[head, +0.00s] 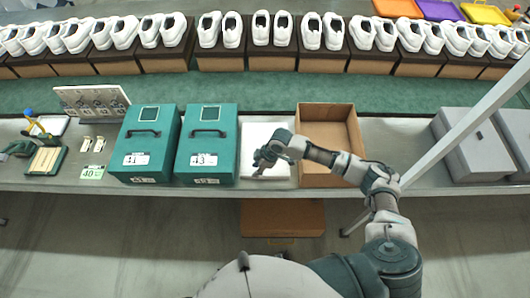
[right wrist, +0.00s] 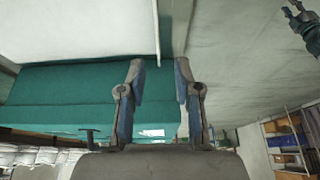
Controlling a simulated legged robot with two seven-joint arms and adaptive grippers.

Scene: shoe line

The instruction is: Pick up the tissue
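The tissue shows as a white flat sheet or stack (head: 266,134) on the table, between a teal shoe box and an open brown box in the head view. A white surface, likely the same tissue, fills the upper left of the right wrist view (right wrist: 75,30). My right gripper (head: 258,169) is over the front part of the white sheet.
Two teal boxes (head: 147,143) (head: 206,144) stand left of the tissue. The open brown box (head: 327,113) is close on its right. Grey boxes (head: 466,147) stand farther right. White shoes (head: 220,28) line the back. Bare table (head: 410,140) lies right of the brown box.

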